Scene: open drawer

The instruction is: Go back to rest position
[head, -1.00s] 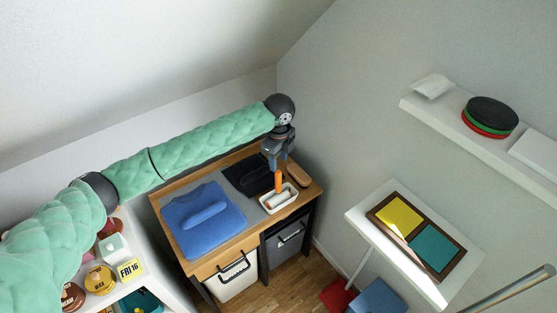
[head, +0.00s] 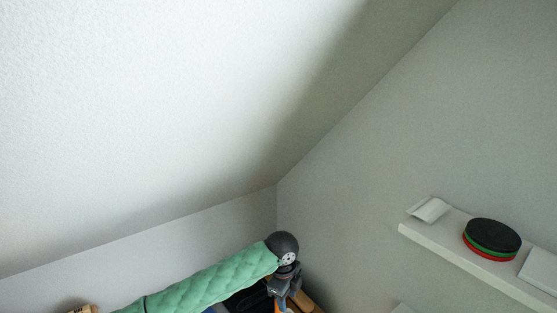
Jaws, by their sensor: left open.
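My left gripper (head: 283,301) is at the bottom edge of the head view, at the end of my green padded left arm, and points down. It is open. Its tips are partly cut off by the picture's edge. A bit of orange shows beside it at the bottom edge, too little to tell what it is. My right gripper is not in view.
A wooden desk edge (head: 311,303) and dark things show only as slivers at the bottom. A white wall shelf (head: 438,243) at right holds stacked black, green and red discs (head: 491,238) and a small white item (head: 429,209). Sloped ceiling and bare walls fill the rest.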

